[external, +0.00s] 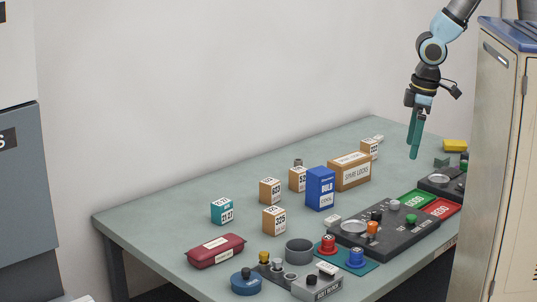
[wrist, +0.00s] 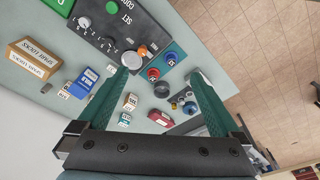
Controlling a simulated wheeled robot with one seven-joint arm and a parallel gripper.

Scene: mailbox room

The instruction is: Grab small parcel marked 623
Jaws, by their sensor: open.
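Several small tan parcels with white number labels stand on the green table. The labels are too small to read surely, so I cannot tell which is 623. A tan parcel also shows in the wrist view (wrist: 130,101), beside the left finger.
A teal parcel (external: 222,211), a dark red case (external: 215,251), a blue box (external: 320,188) and a larger tan box (external: 349,171) stand nearby. A dark control panel (external: 384,233) lies at the front right. A tall cabinet (external: 497,160) stands at the right. The table's back left is clear.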

